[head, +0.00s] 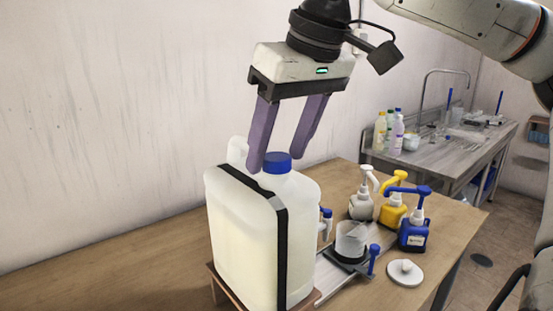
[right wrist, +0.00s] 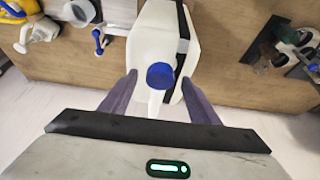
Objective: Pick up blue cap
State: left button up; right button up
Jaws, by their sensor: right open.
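A large white jug (head: 250,235) with a black strap stands on a wooden stand on the table. The blue cap (head: 277,162) is on the jug's neck. My right gripper (head: 277,165) is open, pointing down over the jug, with its purple fingers near the cap. In the right wrist view the blue cap (right wrist: 160,75) shows ahead, between the lines of the open fingers (right wrist: 160,88), with nothing held. Whether the fingers are level with the cap is hard to tell. My left gripper is not in view.
White, yellow and blue pump bottles (head: 393,212) stand to the right of the jug. A sink counter (head: 450,150) is behind. The wall is close at the left.

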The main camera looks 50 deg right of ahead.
jog(key=c, duration=1.1)
